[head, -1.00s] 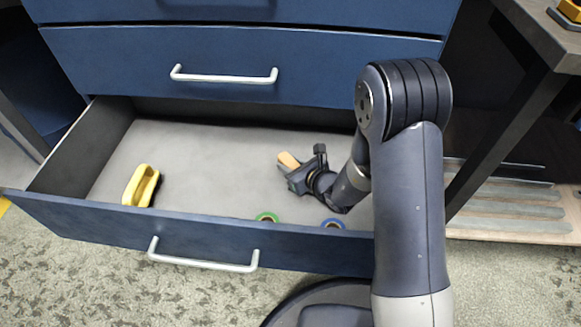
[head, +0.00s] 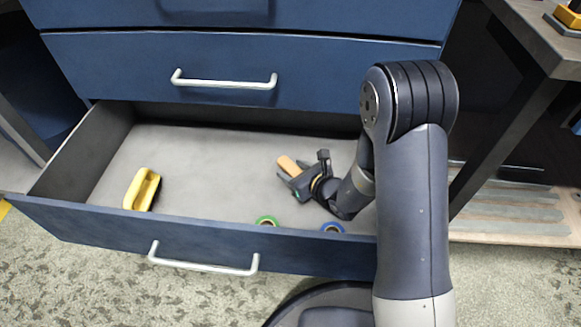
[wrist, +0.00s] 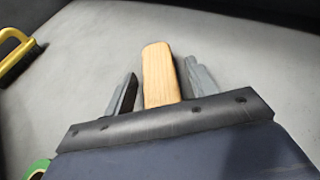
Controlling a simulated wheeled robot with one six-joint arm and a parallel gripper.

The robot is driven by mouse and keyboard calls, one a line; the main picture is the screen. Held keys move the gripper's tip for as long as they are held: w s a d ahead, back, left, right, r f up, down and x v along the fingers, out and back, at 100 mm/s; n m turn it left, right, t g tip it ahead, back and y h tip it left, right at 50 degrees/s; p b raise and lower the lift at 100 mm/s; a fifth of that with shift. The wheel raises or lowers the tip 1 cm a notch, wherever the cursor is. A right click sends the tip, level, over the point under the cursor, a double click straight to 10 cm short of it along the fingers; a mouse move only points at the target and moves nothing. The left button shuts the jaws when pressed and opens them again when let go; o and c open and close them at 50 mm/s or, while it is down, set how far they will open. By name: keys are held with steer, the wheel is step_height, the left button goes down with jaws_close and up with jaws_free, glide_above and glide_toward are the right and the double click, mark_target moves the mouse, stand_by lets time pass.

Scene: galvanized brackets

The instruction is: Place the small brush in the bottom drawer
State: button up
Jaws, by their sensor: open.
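The bottom drawer (head: 215,160) is pulled open, with a grey floor and a blue front. My gripper (head: 293,170) is low inside it, right of the middle, pointing to the far left. A light wooden piece, which I take for the small brush (head: 286,162), lies between the open fingers. In the wrist view the plain wooden end of the small brush (wrist: 160,75) sticks out between the fingertips (wrist: 162,85), with a gap at the right finger. Its other end is hidden by my gripper. I cannot tell whether it rests on the drawer floor.
A yellow-handled thing with a dark underside (head: 143,189) lies at the drawer's left. A green ring (head: 267,220) and a blue ring (head: 333,227) lie by the front wall. The upper drawer (head: 225,70) is shut. The drawer's middle left is free.

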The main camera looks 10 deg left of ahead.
mark_target(295, 171)
steer(key=p+v, duration=0.1)
steer(key=v, duration=0.4)
steer(key=shift+s+d+r, duration=0.1)
steer(key=shift+d+r, duration=0.05)
steer(key=shift+s+d, duration=0.2)
steer(key=shift+c, duration=0.2)
